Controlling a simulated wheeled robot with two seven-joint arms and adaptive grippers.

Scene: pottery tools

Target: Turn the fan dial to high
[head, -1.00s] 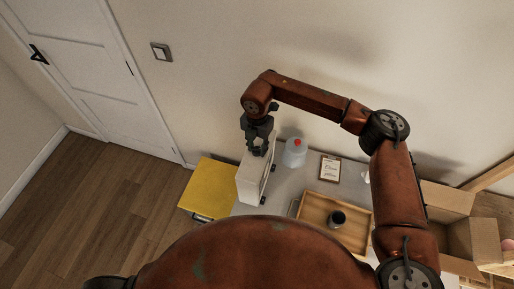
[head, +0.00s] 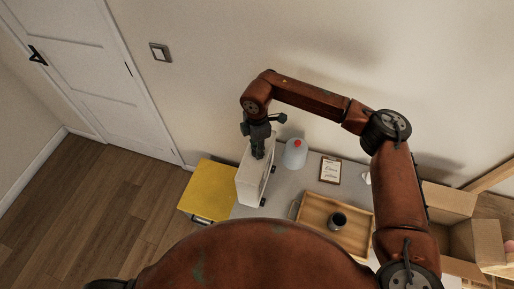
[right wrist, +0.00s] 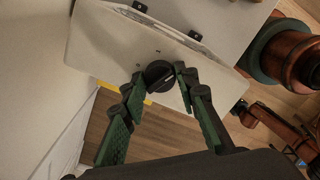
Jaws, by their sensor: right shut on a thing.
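The fan is a white box-shaped unit (head: 252,184) standing on the grey table; it also shows in the right wrist view (right wrist: 105,50). Its black round dial (right wrist: 158,76) sits on the white face, with a light pointer line on it. My right gripper (right wrist: 160,80) has its two green-and-black fingers on either side of the dial and is shut on it. In the head view my right gripper (head: 258,150) is over the top of the fan, and the dial is hidden there. My left gripper is not in view.
A yellow box (head: 208,190) stands left of the fan. A bottle with a red cap (head: 295,154) is close on its right. A framed card (head: 330,171), a wooden tray (head: 312,204) with a dark cup (head: 337,220) and a cardboard box (head: 448,200) lie further right.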

